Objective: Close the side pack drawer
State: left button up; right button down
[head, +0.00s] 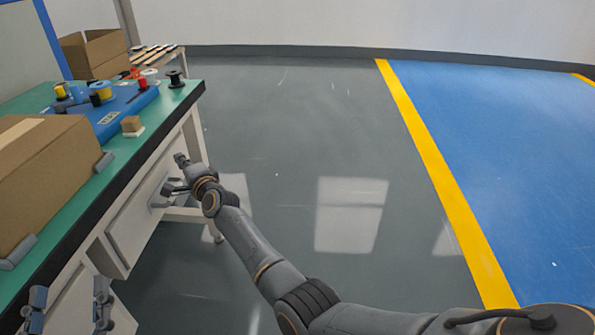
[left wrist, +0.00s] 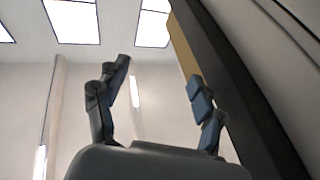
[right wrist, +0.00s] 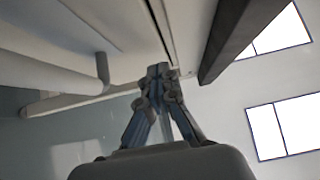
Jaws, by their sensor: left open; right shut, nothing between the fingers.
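The side pack drawer (head: 128,222) is a white front under the left workbench, with a grey handle (head: 157,204). How far it stands out is hard to tell from this angle. My right gripper (head: 173,187) is beside the drawer's far end, close to the handle; contact cannot be told. Its fingertips meet with nothing between them in the right wrist view (right wrist: 160,72). My left gripper (head: 68,300) is open and empty at the bench's near edge. Its spread fingers also show in the left wrist view (left wrist: 158,80).
The green-topped workbench (head: 172,98) has a dark front edge. It carries a large cardboard box (head: 45,175), a blue spool tray (head: 110,118) and a small brown block (head: 131,124). Another carton (head: 92,55) stands behind. The grey floor (head: 300,130) to the right is clear.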

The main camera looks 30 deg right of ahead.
jog(key=shift+w+a+b, duration=0.35)
jog(key=shift+w+a, duration=0.25)
jog(key=shift+a, duration=0.3)
jog(key=shift+a+r, duration=0.1)
jog(key=shift+r, duration=0.1)
pick_arm(q)
jog(key=s+r+t, duration=0.1)
jog(key=r+t, duration=0.1)
jog(key=r, duration=0.1)
jog(key=s+r+t+h, duration=0.1)
jog(key=shift+s+d+r, duration=0.1)
jog(key=shift+s+r, duration=0.1)
jog(key=shift+s, duration=0.1)
pick_arm(e)
jog(key=shift+w+a+r, duration=0.1)
jog(key=shift+a, duration=0.05)
pick_arm(q)
jog(key=shift+w+f, duration=0.1)
